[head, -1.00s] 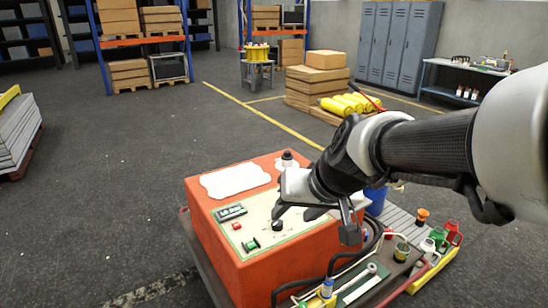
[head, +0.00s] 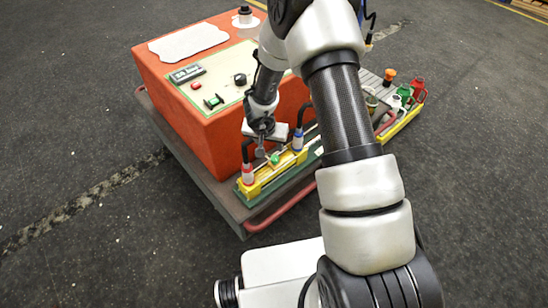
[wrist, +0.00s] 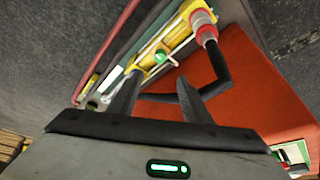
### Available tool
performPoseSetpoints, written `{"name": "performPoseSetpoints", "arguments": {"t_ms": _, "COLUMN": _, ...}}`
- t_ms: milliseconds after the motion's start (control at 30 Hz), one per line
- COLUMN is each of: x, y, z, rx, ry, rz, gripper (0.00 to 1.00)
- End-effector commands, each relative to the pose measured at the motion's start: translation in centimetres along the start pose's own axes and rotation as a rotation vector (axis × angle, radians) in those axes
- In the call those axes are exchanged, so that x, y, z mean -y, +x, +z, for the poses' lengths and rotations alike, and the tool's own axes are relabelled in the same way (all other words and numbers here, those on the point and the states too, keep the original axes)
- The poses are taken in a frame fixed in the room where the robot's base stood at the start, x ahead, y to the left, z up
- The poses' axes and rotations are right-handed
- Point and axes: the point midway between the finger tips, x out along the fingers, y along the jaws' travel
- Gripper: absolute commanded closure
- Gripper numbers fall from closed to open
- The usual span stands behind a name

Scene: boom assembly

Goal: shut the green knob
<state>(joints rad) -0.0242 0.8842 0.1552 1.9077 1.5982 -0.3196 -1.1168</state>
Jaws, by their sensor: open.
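The green knob (head: 275,159) is a small round ball on a yellow block (head: 253,188) at the front of the cart, and it also shows in the wrist view (wrist: 160,57). A thin pale rod runs beside it along the block. My gripper (head: 261,150) is just behind and left of the knob in the head view, pointing down. In the wrist view, my open gripper (wrist: 157,90) has two dark fingers apart with no object between them, and the knob lies beyond the fingertips. Contact with the knob does not show.
An orange box (head: 205,125) with a control panel stands right behind the block. A red-capped plug (head: 247,174) and a blue-capped plug (head: 298,140) with dark cables flank the knob closely. A red rail (head: 275,212) edges the cart. The floor in front is clear.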

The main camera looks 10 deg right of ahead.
Motion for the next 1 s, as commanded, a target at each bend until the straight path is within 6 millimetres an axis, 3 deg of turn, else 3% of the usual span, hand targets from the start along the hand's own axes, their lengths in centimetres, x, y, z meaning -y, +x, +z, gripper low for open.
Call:
{"name": "performPoseSetpoints", "arguments": {"t_ms": 600, "x": 0.0, "y": 13.1, "z": 0.2, "rx": 0.000, "ry": 0.002, "rz": -0.002, "gripper": 0.55}}
{"name": "performPoseSetpoints", "arguments": {"t_ms": 800, "x": 0.0, "y": 15.5, "z": 0.0, "rx": 0.000, "ry": 0.001, "rz": -0.003, "gripper": 0.55}}
{"name": "performPoseSetpoints", "arguments": {"t_ms": 1000, "x": 0.0, "y": 16.3, "z": 0.0, "rx": 0.000, "ry": 0.001, "rz": -0.003, "gripper": 0.55}}
